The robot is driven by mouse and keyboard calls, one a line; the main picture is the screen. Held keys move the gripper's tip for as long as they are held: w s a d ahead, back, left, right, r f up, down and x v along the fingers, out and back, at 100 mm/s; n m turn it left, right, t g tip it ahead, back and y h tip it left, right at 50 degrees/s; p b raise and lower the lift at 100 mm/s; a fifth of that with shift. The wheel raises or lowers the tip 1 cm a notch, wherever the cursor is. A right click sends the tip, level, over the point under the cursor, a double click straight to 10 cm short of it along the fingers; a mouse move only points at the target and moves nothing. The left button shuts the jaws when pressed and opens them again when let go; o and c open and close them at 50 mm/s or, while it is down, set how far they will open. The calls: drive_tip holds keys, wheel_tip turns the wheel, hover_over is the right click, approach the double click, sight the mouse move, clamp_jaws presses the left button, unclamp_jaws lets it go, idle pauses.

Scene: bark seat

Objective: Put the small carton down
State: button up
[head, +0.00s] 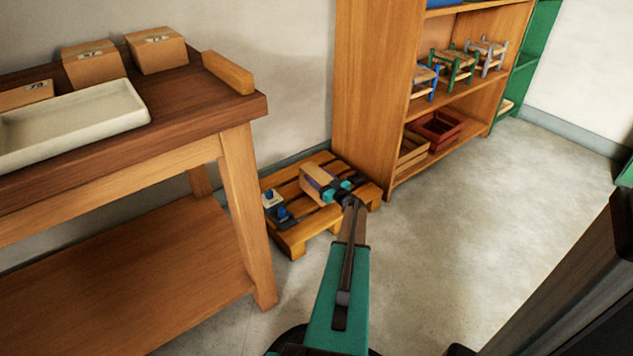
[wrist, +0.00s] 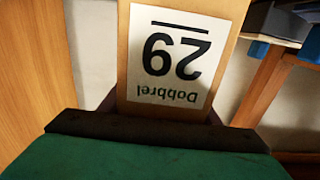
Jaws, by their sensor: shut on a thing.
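My gripper (head: 336,190) is shut on a small cardboard carton (head: 314,180) in the head view, low over a wooden pallet (head: 293,238) on the floor. I cannot tell whether the carton touches the pallet's slats. In the wrist view the carton (wrist: 121,60) fills the upper middle, just ahead of the gripper. Its white label (wrist: 172,55) reads "Dobbrel 29" upside down. The carton's underside is hidden.
Dark items with blue tops (head: 281,212) sit on the pallet's left part. A wooden workbench (head: 240,170) with cartons and a pale tray (head: 75,122) stands left. A shelf unit (head: 375,90) with small stools stands behind right.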

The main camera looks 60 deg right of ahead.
drive_tip(key=f, duration=0.1)
drive_tip(key=w+f+b, duration=0.1)
drive_tip(key=shift+d+f, duration=0.15)
drive_tip(key=shift+f, duration=0.2)
drive_tip(key=shift+f+b, duration=0.3)
drive_tip(key=shift+f, duration=0.1)
drive_tip(key=shift+f, duration=0.15)
drive_tip(key=o, duration=1.4)
drive_tip(key=shift+r, duration=0.2)
drive_tip(key=p+v, duration=0.2)
drive_tip(key=v, duration=1)
drive_tip(key=shift+p, duration=0.35)
drive_tip(key=shift+f, duration=0.1)
